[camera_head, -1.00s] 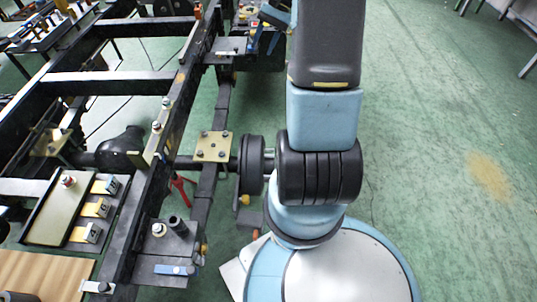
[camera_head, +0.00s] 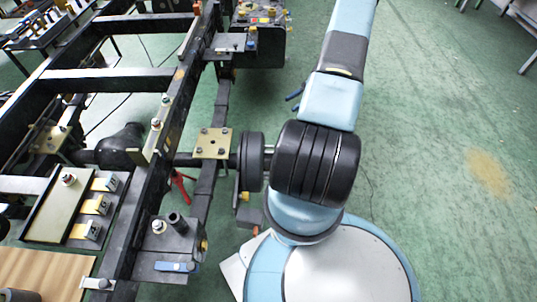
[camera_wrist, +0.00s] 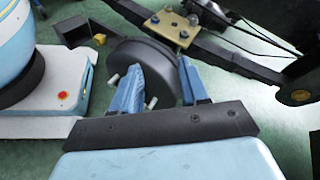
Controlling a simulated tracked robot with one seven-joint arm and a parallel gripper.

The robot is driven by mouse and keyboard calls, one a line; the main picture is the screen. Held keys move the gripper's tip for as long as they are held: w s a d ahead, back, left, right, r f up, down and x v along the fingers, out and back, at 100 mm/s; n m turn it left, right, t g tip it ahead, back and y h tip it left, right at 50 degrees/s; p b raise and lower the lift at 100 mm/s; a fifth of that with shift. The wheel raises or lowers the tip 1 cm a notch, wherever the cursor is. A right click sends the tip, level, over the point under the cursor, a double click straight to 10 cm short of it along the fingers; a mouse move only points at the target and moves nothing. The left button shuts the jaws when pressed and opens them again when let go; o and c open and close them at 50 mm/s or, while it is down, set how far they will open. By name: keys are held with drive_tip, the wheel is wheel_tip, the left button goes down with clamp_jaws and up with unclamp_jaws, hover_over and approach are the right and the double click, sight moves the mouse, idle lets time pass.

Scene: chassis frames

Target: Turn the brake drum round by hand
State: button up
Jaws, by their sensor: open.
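The brake drum (camera_head: 251,162) is a dark round disc on the end of the axle, just outside the black chassis rail. It also shows in the wrist view (camera_wrist: 158,62), with pale studs on its face. My gripper (camera_wrist: 157,67) has two blue fingers, spread apart. The left finger overlaps the drum's face near the studs, and the right finger is by its right edge. I cannot tell whether either touches it. In the head view my arm hides most of the gripper; only bits of blue show beside the arm.
A brass-coloured plate with bolts (camera_head: 212,143) lies beside the drum on the spring. A red tool (camera_head: 182,184) is below the axle. A tray (camera_head: 52,222) with labelled brass parts sits on the frame at left. The green floor (camera_head: 440,110) at right is clear.

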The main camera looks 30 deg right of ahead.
drive_tip(key=s+f+m+t+y, duration=0.1)
drive_tip(key=s+f+m+t, duration=0.3)
drive_tip(key=f, duration=0.8)
drive_tip(key=m+t, duration=0.3)
drive_tip(key=t, duration=0.1)
approach(271, 152)
drive_tip(key=x, duration=0.6)
drive_tip(key=f+x, duration=0.1)
drive_tip(key=x, duration=0.3)
drive_tip(key=shift+w+d, duration=0.1)
drive_tip(key=shift+w, duration=0.1)
clamp_jaws()
